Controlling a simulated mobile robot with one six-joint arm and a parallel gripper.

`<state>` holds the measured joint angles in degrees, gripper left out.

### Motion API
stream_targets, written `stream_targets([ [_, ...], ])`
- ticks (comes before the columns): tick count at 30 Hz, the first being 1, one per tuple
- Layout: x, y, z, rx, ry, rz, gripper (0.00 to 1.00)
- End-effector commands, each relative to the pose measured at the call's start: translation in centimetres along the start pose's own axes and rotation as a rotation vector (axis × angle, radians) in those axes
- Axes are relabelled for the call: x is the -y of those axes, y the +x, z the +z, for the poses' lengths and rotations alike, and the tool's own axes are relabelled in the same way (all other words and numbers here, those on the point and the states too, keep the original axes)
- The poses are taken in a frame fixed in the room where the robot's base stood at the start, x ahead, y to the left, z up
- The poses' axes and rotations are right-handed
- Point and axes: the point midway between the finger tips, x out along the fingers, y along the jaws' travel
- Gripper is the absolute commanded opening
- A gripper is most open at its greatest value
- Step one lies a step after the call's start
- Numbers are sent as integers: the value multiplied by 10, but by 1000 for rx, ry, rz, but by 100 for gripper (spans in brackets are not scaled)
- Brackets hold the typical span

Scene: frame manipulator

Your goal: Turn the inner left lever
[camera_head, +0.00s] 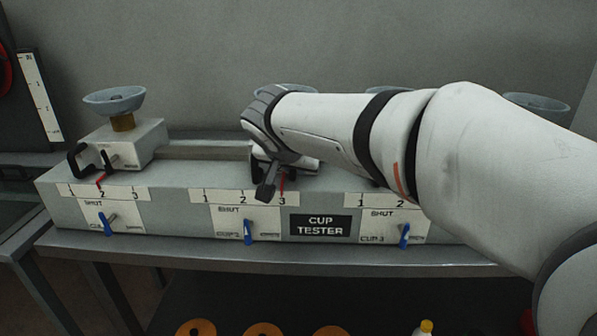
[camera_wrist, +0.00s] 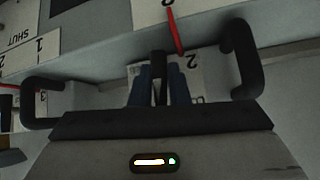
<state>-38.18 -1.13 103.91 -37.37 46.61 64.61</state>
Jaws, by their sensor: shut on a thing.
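The inner left lever (camera_wrist: 158,72) is a small black lever on the second carriage from the left. In the wrist view my gripper (camera_wrist: 160,68) has its two dark bluish fingers closed on either side of it. The lever stands beside a white scale plate (camera_wrist: 192,68), seen upside down, with a 2 visible. In the head view my wrist covers most of this carriage and the lever cannot be made out clearly. The carriage's red pointer (camera_head: 282,183) is close to the 3 on the front scale; it also shows in the wrist view (camera_wrist: 174,30).
A black bracket handle (camera_wrist: 245,60) stands close beside my gripper, with another (camera_wrist: 40,102) on the opposite side. The left carriage (camera_head: 135,140) carries a cup. Blue levers (camera_head: 248,231) line the tester's front. Orange discs (camera_head: 263,329) lie below.

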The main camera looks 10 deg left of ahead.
Motion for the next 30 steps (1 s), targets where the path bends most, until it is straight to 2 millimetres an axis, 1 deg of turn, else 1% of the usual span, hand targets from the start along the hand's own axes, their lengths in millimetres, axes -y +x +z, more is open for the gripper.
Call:
stream_targets([
  [1, 1, 2, 4, 2, -17, 15, 0],
  [9, 0, 1, 4, -10, -62, 65, 0],
  [23, 0, 1, 3, -12, -70, 73, 0],
  [24, 0, 1, 3, -12, -69, 72, 19],
  [30, 0, 0, 2, -15, -68, 71, 35],
])
